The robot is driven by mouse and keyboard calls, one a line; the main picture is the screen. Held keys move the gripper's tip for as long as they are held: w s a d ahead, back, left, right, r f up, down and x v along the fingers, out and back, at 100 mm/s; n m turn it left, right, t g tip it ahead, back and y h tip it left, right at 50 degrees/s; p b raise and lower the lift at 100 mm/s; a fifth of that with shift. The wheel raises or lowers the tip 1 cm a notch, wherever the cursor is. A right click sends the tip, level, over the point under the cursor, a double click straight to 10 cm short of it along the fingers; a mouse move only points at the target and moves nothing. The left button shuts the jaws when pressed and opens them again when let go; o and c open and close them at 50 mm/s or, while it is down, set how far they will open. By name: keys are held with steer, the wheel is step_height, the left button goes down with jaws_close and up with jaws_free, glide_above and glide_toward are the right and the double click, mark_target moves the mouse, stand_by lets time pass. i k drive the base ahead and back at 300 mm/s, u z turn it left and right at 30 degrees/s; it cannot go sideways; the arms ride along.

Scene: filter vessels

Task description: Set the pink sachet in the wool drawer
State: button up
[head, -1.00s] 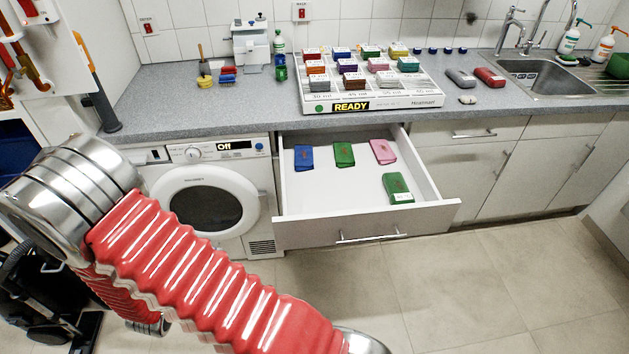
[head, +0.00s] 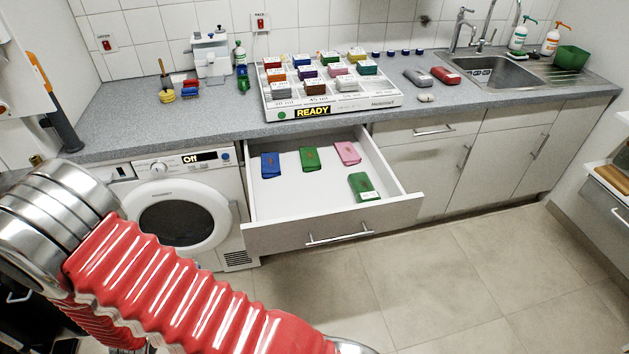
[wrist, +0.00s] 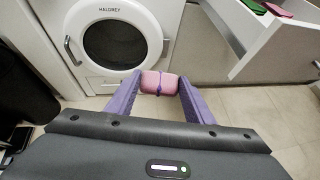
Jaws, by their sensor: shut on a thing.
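A pink sachet (wrist: 158,83) with a thin purple band round it is held between the two purple fingers of my gripper (wrist: 160,84) in the wrist view. The fingers are shut on its two ends. In the head view my gripper and this sachet are out of sight. The open drawer (head: 275,238) is white inside and sits under the worktop, right of the washing machine. It holds a blue packet (head: 270,165), two green packets (head: 309,159) and a pink packet (head: 347,153). A corner of the drawer (wrist: 262,48) shows at upper right in the wrist view, apart from my gripper.
The washing machine (head: 181,218) stands left of the drawer. A tiered rack (head: 384,103) with a READY sign and several coloured packets stands on the worktop above. The drawer floor is bare at front left. The tiled floor (head: 440,285) before it is clear.

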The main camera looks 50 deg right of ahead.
mark_target(324, 202)
steer(key=z, duration=0.05)
steer(key=i, duration=0.9)
steer(key=u, duration=0.1)
